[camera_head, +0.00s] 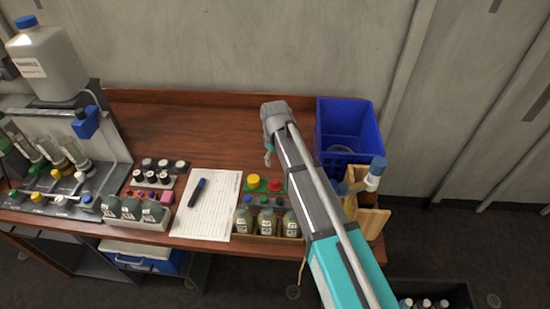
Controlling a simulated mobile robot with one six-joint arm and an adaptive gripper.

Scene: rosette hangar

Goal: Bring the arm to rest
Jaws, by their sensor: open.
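My arm, teal near the bottom edge and grey farther out, reaches up from the lower right over the wooden bench (210,115). Its grey far end is above the back half of the bench. A small grey and teal part of my arm hangs below that end. I cannot make out my gripper's fingers; they are hidden behind the arm or too small to see. Nothing held shows.
A blue bin (350,125) stands close right of my arm. A spray bottle (375,172) is in front of it. The bench's back middle is clear.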

